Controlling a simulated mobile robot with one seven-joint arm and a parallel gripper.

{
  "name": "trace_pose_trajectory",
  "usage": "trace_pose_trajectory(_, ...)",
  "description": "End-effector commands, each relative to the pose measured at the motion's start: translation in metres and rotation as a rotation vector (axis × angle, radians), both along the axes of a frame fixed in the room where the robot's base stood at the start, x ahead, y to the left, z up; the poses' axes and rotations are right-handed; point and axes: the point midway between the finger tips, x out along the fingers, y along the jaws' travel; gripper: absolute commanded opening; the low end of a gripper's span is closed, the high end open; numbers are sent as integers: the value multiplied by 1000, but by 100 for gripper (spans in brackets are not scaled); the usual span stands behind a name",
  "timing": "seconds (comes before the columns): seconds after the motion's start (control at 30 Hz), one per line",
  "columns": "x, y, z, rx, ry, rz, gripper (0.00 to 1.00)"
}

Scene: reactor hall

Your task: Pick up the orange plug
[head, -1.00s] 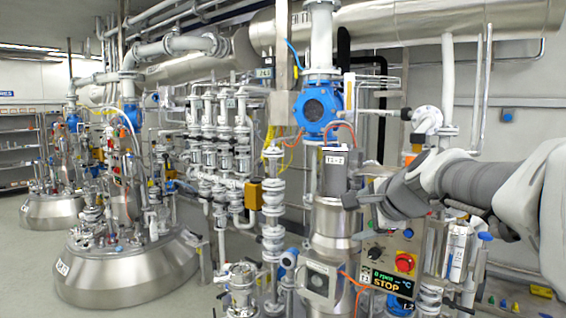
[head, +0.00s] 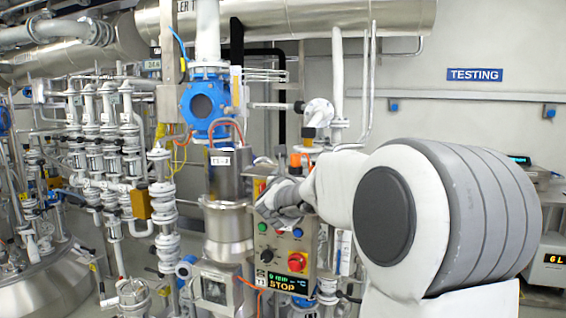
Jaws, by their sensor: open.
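No orange plug can be made out for certain in the head view. Either could be part of a fitting. My gripper (head: 262,206) is in front of the top of the control box (head: 282,258), small and partly hidden by my own arm. It is open, and nothing can be seen between its fingers.
The steel vessel (head: 228,228) labelled T1-2 stands left of the control box, with orange cables at its top and lower side. A blue-framed valve (head: 205,103) is above it. White pipework (head: 163,200) crowds the left. The wall with a TESTING sign (head: 474,75) is at right.

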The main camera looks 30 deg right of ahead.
Motion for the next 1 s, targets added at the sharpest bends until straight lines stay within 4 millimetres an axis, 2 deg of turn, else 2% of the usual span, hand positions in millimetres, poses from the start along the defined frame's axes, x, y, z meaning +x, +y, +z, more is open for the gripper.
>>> trace_pose_trajectory(0.7, 78, -56, 2, 2, 2, 1, 76)
trace_pose_trajectory(1.0, 95, -68, 1, -1, 2, 1, 76)
